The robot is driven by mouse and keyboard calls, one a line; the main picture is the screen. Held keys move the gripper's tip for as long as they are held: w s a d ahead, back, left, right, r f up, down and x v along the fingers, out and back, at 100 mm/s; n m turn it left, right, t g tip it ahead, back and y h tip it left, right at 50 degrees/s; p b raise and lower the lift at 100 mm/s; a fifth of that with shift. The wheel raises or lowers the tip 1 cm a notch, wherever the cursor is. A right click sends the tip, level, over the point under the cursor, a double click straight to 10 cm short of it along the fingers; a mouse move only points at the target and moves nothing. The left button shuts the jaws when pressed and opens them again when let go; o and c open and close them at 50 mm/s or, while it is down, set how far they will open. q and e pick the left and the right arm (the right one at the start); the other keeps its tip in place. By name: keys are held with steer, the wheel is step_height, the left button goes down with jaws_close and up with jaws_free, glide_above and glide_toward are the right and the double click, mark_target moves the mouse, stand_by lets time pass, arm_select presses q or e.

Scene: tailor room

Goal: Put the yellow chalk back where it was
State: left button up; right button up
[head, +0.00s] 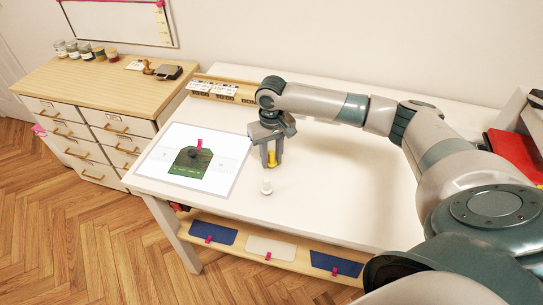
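The yellow chalk (271,158) is between the fingers of my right gripper (271,163), which points down over the white table (330,185). The gripper looks shut on it, and the chalk appears held above the table top. My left gripper is not in view.
A white sheet with a green cloth piece (190,172) and a pink clip lies left of the gripper. A shallow wooden tray (240,99) with cards lies at the back. A red item (515,150) is at the right. The table's middle is clear.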

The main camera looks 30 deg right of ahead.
mark_target(271, 152)
steer(key=o, duration=0.4)
steer(key=shift+c, duration=0.2)
steer(key=shift+r, duration=0.2)
step_height(271, 152, up, 11)
steer(key=b, duration=0.3)
steer(key=shift+f, duration=0.15)
steer(key=shift+r, duration=0.65)
steer(key=shift+f, duration=0.1)
